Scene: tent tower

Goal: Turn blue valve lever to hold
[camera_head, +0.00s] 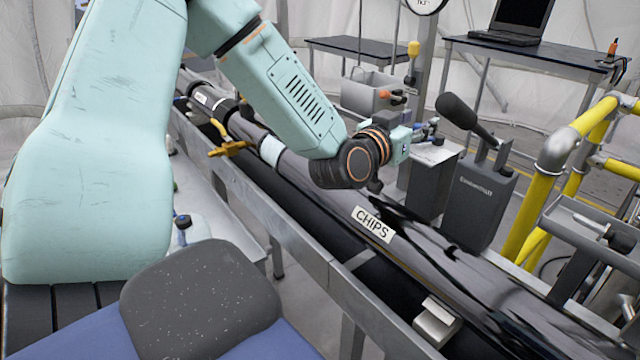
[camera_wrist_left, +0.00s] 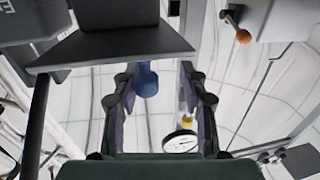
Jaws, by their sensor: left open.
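My left gripper (camera_head: 428,130) is in the middle of the head view, at the end of the pale green arm, above the long black pipe. In the left wrist view my left gripper (camera_wrist_left: 157,74) shows two dark fingers spread apart. A rounded blue piece (camera_wrist_left: 147,80), which looks like the valve lever's handle, shows between the fingers, nearer the left one. A gap shows on its right side; I cannot tell its depth between the fingers. A dark grey plate hides its upper end. My right gripper is not in view.
A black pipe labelled CHIPS (camera_head: 374,224) runs diagonally along a metal rail. A grey box (camera_head: 480,200) with a black-handled lever stands right of my gripper. Yellow pipes (camera_head: 545,185) stand farther right. An orange knob (camera_wrist_left: 243,36) and a round gauge (camera_wrist_left: 181,141) show in the wrist view.

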